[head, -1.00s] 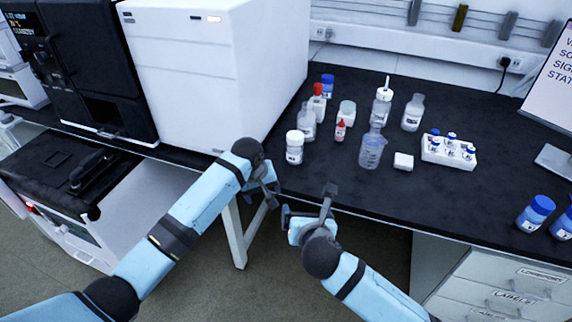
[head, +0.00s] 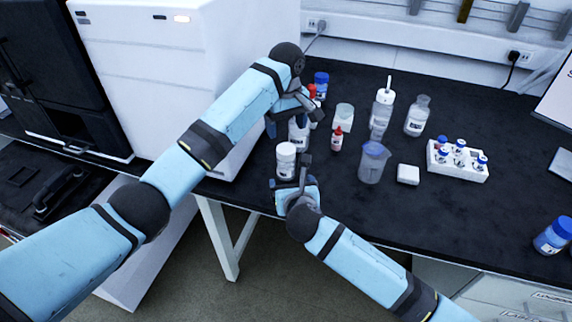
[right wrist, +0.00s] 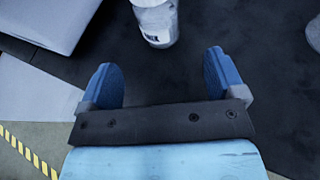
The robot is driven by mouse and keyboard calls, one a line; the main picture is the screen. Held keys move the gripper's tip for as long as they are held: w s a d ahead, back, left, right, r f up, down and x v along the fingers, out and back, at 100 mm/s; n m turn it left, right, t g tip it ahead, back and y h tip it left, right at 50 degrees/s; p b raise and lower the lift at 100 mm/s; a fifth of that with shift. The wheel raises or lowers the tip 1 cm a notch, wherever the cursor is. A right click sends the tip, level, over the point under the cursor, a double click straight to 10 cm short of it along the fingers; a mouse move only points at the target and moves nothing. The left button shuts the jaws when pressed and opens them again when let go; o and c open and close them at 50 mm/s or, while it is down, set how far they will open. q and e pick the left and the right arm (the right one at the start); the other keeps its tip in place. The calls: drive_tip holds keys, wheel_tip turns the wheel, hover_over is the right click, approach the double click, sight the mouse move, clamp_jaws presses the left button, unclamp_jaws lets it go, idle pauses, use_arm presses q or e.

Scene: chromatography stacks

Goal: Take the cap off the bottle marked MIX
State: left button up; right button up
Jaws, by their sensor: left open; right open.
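A white bottle with a white cap (head: 286,149) stands near the front edge of the bench in the head view. It also shows as a white bottle (right wrist: 155,22) at the top of the right wrist view, upright, with a dark label that seems to read MIX; its top is cut off there. My right gripper (head: 289,176) is open and empty, just in front of this bottle and apart from it. In the right wrist view its two blue fingers (right wrist: 163,82) point toward the bottle. My left gripper (head: 294,117) is open above and behind the white bottle, partly covering a clear bottle (head: 299,136).
A blue-capped bottle (head: 321,84), a small red-tipped bottle (head: 337,139), a beaker (head: 373,163), a wash bottle (head: 381,115) and a vial rack (head: 470,175) stand to the right. A large white instrument (head: 190,70) borders the left. The front right bench is mostly clear.

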sight(288, 173)
drive_tip(key=x, duration=0.9)
drive_tip(key=shift+w+f, duration=0.1)
drive_tip(key=shift+w, duration=0.05)
use_arm(q)
drive_tip(key=shift+f, duration=0.1)
